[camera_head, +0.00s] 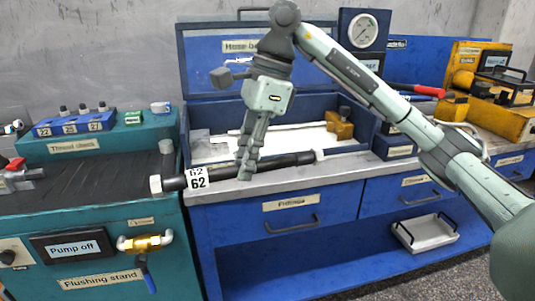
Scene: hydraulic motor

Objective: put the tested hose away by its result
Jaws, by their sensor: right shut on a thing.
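A black hose (276,163) with pale end fittings carries a white tag (197,178) reading 62. My right gripper (246,174) comes down on the hose from above, shut on it right of the tag. The hose lies nearly level in front of the open blue box (318,104), whose raised lid has a partly hidden label starting "Hose". The hose's left end reaches over the edge of the teal flushing stand (90,220). I cannot tell whether the hose touches the bench. My left gripper is not in view.
The box holds a pale long piece and a yellow-brown block (339,125). A pressure gauge (363,30) stands behind. The stand has a "Pump off" display (74,248) and a brass valve (140,243). A white tray (426,234) sits on the low shelf. Yellow equipment (492,118) fills the right bench.

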